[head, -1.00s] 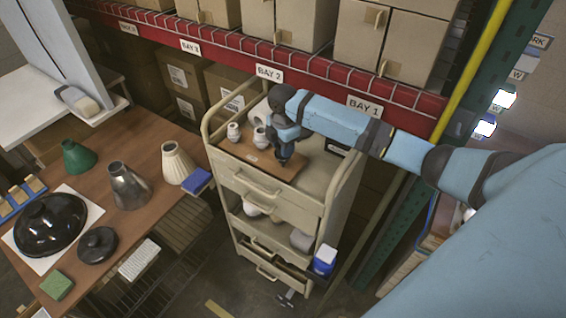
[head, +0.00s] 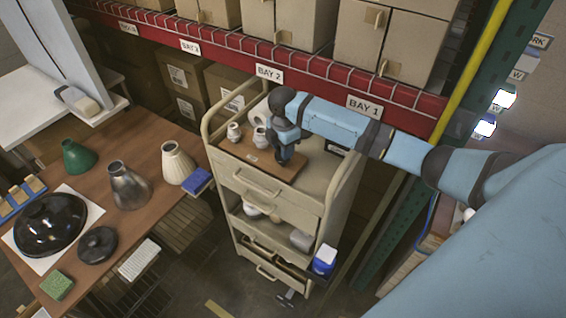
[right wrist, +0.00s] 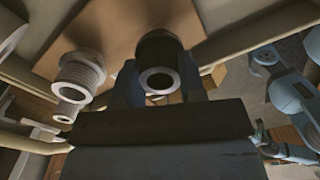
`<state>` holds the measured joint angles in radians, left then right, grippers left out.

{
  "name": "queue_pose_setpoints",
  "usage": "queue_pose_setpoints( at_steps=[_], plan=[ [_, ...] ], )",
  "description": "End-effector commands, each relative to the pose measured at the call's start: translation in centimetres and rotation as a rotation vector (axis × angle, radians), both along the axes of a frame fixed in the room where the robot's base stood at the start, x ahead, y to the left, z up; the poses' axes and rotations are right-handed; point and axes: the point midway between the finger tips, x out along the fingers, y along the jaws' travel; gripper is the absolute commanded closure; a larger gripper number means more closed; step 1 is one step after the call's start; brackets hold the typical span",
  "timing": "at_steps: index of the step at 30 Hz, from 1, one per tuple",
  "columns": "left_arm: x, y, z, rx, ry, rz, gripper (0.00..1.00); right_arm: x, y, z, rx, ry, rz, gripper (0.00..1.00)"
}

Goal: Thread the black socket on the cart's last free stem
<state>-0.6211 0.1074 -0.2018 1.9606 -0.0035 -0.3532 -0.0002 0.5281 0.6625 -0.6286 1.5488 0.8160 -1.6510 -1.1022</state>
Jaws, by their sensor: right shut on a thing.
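My right gripper (head: 284,158) is low over the wooden board (head: 239,153) on top of the cart (head: 268,184). In the right wrist view, it (right wrist: 157,88) is shut on the black socket (right wrist: 157,47), which has a pale ring at its near end. In the head view the gripper hides the socket. Two white sockets (head: 233,132) (head: 260,138) stand upright on the board to the left of the gripper, and also show in the right wrist view (right wrist: 80,74). The stem under the black socket is hidden, so I cannot tell how it is seated.
A white roll-like thing lies behind the sockets on the cart. The cart's raised side rails (head: 346,190) flank the board. The wooden table (head: 140,215) at left holds lamp shades and black parts. Shelving with boxes stands behind.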

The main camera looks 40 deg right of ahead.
Motion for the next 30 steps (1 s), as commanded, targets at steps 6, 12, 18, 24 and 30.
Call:
queue_pose_setpoints(
  at_steps=[6, 12, 18, 24, 30],
  plan=[
    [0.0, -0.01, 0.04, 0.0, -0.001, 0.0, 0.69, 0.0, 0.01, -0.11, 0.0, 0.0, 0.0, 0.87],
    [0.03, -0.02, 0.1, 0.0, -0.002, 0.0, 0.69, 0.0, 0.02, -0.14, 0.0, 0.0, 0.0, 0.87],
    [-0.01, -0.03, 0.11, -0.001, -0.002, -0.001, 0.69, -0.01, 0.01, -0.33, 0.0, 0.0, 0.0, 0.87],
    [-0.04, -0.03, 0.08, -0.001, -0.001, -0.001, 0.69, -0.02, 0.02, -0.37, 0.0, 0.0, 0.0, 0.68],
    [-0.08, -0.03, 0.05, -0.001, 0.0, -0.001, 0.69, -0.05, 0.04, -0.44, 0.0, 0.001, 0.001, 0.91]
  ],
)
